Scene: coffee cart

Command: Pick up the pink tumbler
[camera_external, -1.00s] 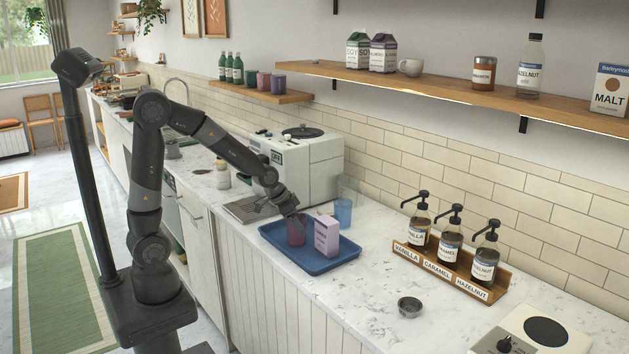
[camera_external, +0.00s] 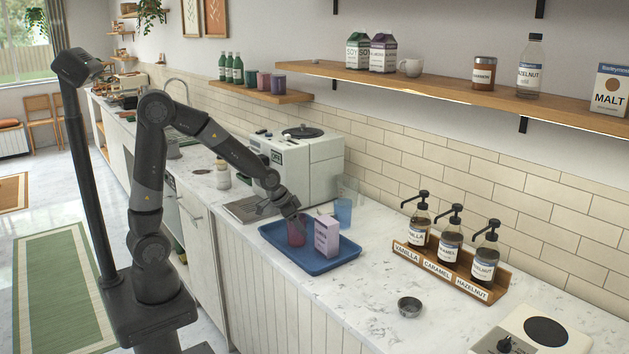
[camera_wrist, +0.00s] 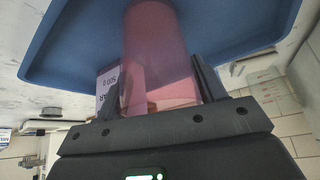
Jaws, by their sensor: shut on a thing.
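The pink tumbler (camera_external: 297,233) is at the blue tray (camera_external: 330,265), at its left part in the external view. My gripper (camera_external: 298,217) is at the tumbler's upper part, with its fingers on either side. In the wrist view the pink see-through tumbler (camera_wrist: 155,55) sits between the two fingers of my gripper (camera_wrist: 158,88), which are shut on it. The tray (camera_wrist: 225,35) fills the background beyond it. I cannot tell whether the tumbler's base touches the tray.
A lilac carton (camera_external: 327,236) stands on the tray close right of the tumbler. A blue tumbler (camera_external: 343,212) and a clear glass (camera_external: 348,187) stand behind the tray. A coffee machine (camera_external: 310,165) is behind my gripper. Counter right of the tray is clear up to a small dark bowl (camera_external: 410,307).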

